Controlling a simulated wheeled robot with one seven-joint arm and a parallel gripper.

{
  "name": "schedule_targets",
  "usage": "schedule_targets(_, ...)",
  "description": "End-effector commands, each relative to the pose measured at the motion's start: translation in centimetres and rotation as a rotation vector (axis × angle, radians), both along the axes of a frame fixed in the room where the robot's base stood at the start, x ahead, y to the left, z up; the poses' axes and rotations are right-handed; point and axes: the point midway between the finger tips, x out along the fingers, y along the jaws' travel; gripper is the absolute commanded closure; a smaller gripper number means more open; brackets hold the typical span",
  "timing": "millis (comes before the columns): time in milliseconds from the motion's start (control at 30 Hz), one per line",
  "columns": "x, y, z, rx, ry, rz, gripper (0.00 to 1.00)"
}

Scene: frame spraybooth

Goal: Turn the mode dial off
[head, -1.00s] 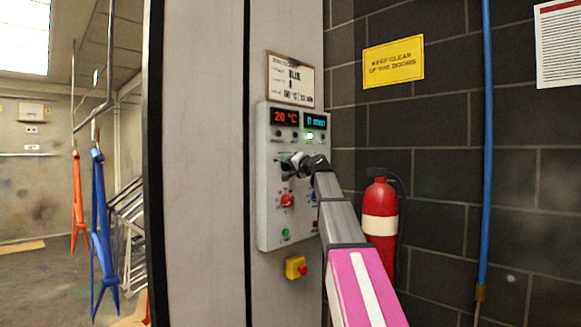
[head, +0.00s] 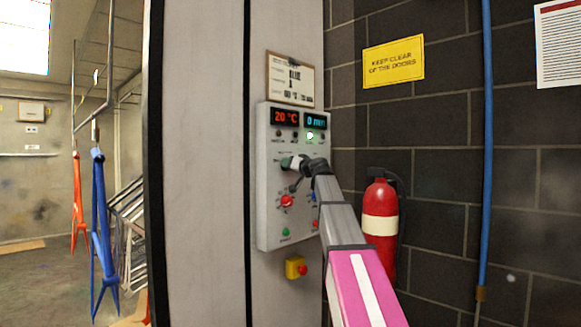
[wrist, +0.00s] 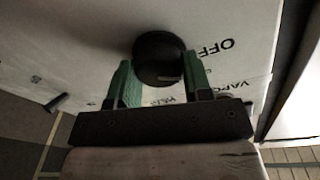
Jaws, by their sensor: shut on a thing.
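The control panel (head: 268,215) is a light grey box on the booth's wall in the head view. The mode dial (wrist: 158,55) is a round black knob in the wrist view. My gripper (wrist: 160,82) is shut on it, with one green finger on each side. A pale mark shows on the dial's lower edge. The word OFF (wrist: 213,47) is printed to the dial's right, with a partly hidden label starting "VAPO" below it. In the head view my gripper (head: 289,163) is at the panel's middle and hides the dial.
A red knob (head: 287,200) is below my gripper. A yellow box with a red button (head: 296,267) hangs under the panel. A fire extinguisher (head: 380,225) stands right.

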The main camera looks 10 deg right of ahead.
Motion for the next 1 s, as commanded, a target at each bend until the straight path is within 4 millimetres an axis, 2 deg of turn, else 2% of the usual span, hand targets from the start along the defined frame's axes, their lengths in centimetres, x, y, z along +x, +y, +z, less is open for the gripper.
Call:
schedule_targets(400,-0.05,-0.02,-0.09,-0.162,-0.116,-0.001,0.78)
schedule_targets(967,-0.06,-0.02,-0.10,-0.188,-0.134,-0.002,0.78)
schedule_targets(1000,-0.07,-0.02,-0.08,-0.187,-0.134,-0.001,0.41)
